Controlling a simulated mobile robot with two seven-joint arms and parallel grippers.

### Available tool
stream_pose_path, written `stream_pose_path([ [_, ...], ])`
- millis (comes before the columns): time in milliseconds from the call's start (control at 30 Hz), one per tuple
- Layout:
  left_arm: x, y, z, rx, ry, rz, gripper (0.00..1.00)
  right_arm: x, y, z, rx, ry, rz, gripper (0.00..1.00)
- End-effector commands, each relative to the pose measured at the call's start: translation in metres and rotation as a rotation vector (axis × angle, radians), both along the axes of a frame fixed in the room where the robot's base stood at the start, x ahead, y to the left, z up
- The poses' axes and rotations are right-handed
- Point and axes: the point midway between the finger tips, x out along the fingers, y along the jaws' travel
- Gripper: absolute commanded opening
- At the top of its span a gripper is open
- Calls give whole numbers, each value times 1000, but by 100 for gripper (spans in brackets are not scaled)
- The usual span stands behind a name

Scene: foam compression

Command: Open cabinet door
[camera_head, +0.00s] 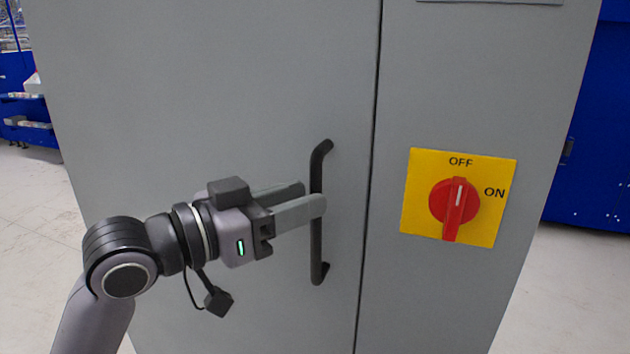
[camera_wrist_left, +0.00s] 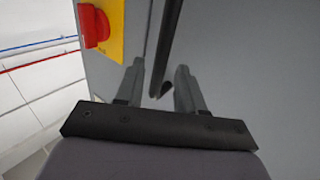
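The grey cabinet door (camera_head: 220,90) fills the left and middle of the head view and looks shut, with a thin dark seam along its right edge. A black vertical bar handle (camera_head: 317,250) is mounted near that edge. My left gripper (camera_head: 311,197) is at the handle's middle, coming from the left, with its near finger crossing in front of the bar. In the left wrist view, the two fingers (camera_wrist_left: 159,88) are spread apart and the dark handle (camera_wrist_left: 168,45) shows between them. Contact with the bar cannot be told. My right gripper is out of view.
Right of the seam, a grey panel carries a yellow plate (camera_head: 415,225) with a red rotary switch (camera_head: 440,200) marked OFF and ON. Blue furniture (camera_head: 595,140) stands behind on the right, with blue shelving (camera_head: 14,75) at far left. Pale floor (camera_head: 30,240) shows on both sides.

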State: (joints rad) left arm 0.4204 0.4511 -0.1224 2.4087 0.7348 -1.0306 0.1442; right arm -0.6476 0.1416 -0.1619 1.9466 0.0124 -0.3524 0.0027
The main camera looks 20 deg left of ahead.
Motion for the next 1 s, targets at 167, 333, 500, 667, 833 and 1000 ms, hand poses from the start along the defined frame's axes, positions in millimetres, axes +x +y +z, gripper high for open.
stream_pose_path([
  [167,18,-14,0,-2,-1,-1,38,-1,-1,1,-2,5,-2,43],
  [333,25,-18,-1,0,-1,0,38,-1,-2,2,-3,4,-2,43],
  [500,25,-19,-1,2,-1,0,38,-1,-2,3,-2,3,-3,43],
  [667,25,-19,-1,1,-1,0,12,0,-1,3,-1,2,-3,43],
  [833,25,-19,-1,1,-1,0,0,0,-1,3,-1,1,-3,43],
  [1000,25,-19,-1,1,0,-3,0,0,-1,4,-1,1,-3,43],
])
